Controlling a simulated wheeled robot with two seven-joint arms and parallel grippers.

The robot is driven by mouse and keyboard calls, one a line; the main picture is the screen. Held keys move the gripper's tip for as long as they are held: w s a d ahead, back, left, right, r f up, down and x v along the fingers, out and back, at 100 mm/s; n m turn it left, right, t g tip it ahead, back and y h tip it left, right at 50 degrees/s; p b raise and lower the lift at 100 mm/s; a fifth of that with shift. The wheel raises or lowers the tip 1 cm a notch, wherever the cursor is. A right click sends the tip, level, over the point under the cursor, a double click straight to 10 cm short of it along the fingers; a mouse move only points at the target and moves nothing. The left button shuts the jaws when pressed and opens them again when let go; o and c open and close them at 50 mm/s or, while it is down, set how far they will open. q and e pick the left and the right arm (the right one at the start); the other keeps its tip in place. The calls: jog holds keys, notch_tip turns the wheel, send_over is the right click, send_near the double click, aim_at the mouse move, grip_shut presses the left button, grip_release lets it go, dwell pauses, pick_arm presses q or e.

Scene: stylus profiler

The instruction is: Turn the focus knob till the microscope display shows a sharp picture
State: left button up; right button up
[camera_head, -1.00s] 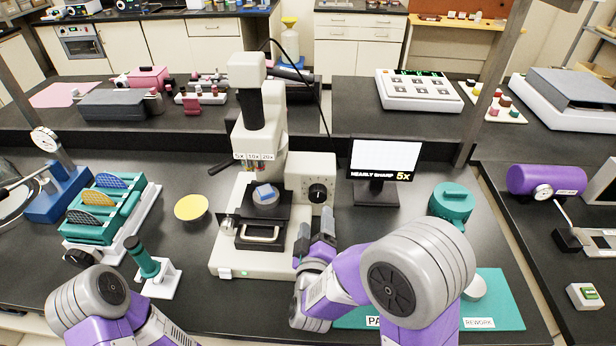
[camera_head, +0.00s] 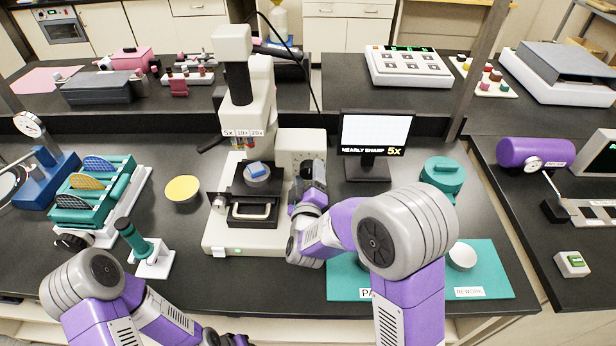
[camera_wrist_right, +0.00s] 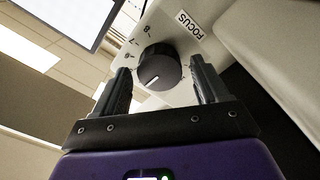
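The microscope (camera_head: 262,100) stands mid-bench with a small blue sample on its stage (camera_head: 258,173). Its display (camera_head: 375,133) reads "NEARLY SHARP 5X" under a white picture area. The black focus knob (camera_wrist_right: 158,68) shows in the right wrist view beside a FOCUS label and a numbered scale. Its white mark points to the lower left.
A yellow dish (camera_head: 183,188) and a green-handled tool (camera_head: 136,240) on a white stand are left of the microscope. A teal mat (camera_head: 490,255) and a teal jar (camera_head: 442,172) are to the right. The bench between microscope and jar is partly clear.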

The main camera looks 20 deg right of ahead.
jog(key=c, duration=0.9)
jog(key=m+b, duration=0.2)
jog(key=m, duration=0.1)
jog(key=shift+d+f, duration=0.1)
jog(key=shift+m+b, duration=0.6)
jog(key=shift+m, duration=0.4)
jog(key=o, duration=1)
